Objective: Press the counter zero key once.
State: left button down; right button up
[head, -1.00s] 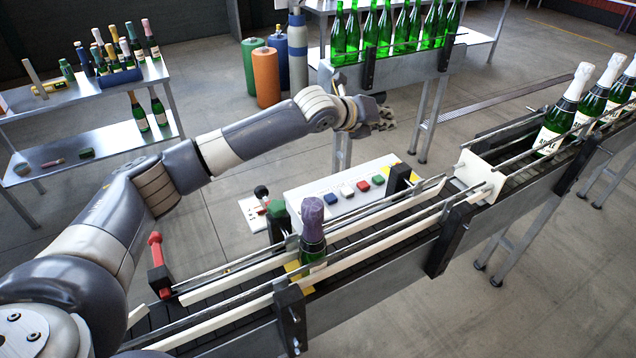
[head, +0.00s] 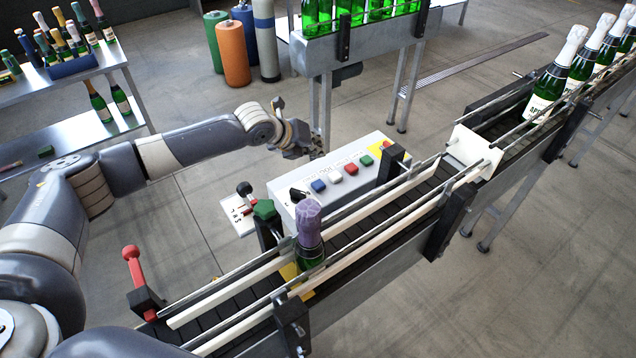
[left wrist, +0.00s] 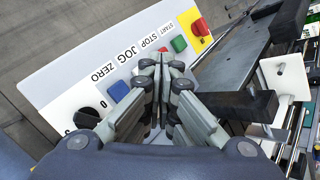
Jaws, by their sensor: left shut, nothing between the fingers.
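The control box (head: 290,182) has a row of coloured keys on its pale sloping top. The blue key (head: 318,186) shows in the left wrist view (left wrist: 119,91) beside the printed word ZERO. My left gripper (head: 318,152) is shut and empty, at the far side of the box in the head view. In the left wrist view its fingertips (left wrist: 160,62) appear over the key row, right of the blue key, and hide the white key (head: 336,177). Whether they touch the box is unclear. My right gripper is not in view.
Red (head: 351,169) and green (head: 366,160) keys, a red knob on yellow (head: 385,148) and a black knob (head: 298,195) share the panel. A conveyor with rails (head: 400,215) and a purple-capped bottle (head: 309,235) stand in front. A red lever (head: 132,265) is at left.

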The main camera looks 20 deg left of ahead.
pick_arm(q)
jog(key=b, duration=0.7)
send_over(315, 182)
notch_tip(315, 182, down, 7)
jog(key=shift+f, duration=0.1)
jog(key=shift+f+b, duration=0.35)
jog(key=shift+f, duration=0.45)
dwell(0.4)
jog(key=shift+f, duration=0.4)
